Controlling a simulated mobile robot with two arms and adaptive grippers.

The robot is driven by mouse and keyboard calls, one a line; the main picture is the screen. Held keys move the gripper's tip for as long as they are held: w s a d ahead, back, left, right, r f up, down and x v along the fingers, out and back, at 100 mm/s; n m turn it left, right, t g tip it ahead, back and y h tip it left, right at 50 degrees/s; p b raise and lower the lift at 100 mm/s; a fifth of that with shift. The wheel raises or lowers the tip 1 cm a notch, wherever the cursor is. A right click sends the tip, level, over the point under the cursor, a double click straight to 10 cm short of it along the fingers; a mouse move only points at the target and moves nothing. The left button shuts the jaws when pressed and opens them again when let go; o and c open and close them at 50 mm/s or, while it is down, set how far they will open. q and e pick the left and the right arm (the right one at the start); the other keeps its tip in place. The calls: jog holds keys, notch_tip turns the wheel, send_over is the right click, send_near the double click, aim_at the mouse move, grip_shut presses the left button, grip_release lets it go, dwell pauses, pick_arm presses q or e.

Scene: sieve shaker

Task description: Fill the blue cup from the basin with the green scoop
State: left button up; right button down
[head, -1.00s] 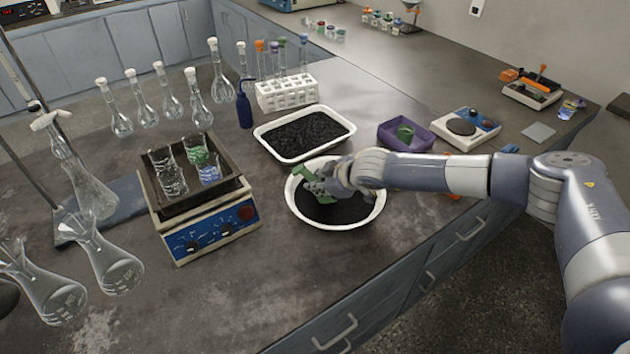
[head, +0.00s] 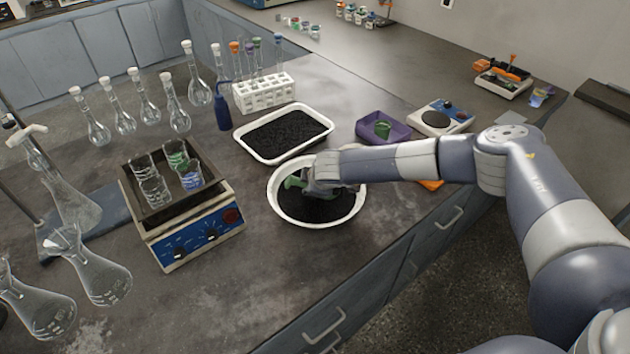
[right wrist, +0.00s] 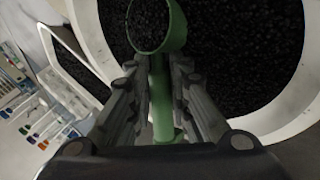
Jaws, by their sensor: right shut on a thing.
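The white round basin (head: 277,207) holds dark granules and stands on the bench. My right gripper (head: 312,184) is low over it, shut on the handle of the green scoop (head: 292,182). In the right wrist view the scoop's handle (right wrist: 162,100) runs between the fingers of the gripper (right wrist: 160,90), and dark granules show inside the scoop's round bowl (right wrist: 176,28). The blue cup (head: 191,181), a clear beaker with blue in it, stands in the tray of the shaker (head: 197,232), left of the basin. My left gripper is out of view.
Other beakers, one green (head: 176,155), share the shaker tray with the blue cup. A white tray of dark granules (head: 329,127) stands behind the basin. A purple tray (head: 398,129) and a scale (head: 440,129) are to the right. Glass flasks (head: 98,283) stand at left.

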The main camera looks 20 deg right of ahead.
jog(key=shift+w+a+f+n+h, duration=0.1)
jog(key=shift+a+f+n+h, duration=0.3)
jog(key=shift+h, duration=0.5)
jog(key=shift+r, duration=0.1)
jog(key=shift+a+r+m+y, duration=0.3)
jog(key=shift+r+y, duration=0.2)
jog(key=shift+r, duration=0.25)
jog(key=shift+a+r+p, duration=0.15)
jog(key=shift+r+p, duration=0.15)
jog(key=shift+p, duration=0.05)
jog(key=shift+w+a+r+h+p, duration=0.1)
jog(key=shift+a+r+h+p, duration=0.3)
jog(key=shift+h, duration=0.5)
jog(key=shift+w+a+r+n+g+h+p, duration=0.1)
jog(key=shift+a+r+n+g+h+p, duration=0.2)
jog(key=shift+n+h+p, duration=0.25)
jog(key=shift+h, duration=0.25)
jog(key=shift+d, duration=0.1)
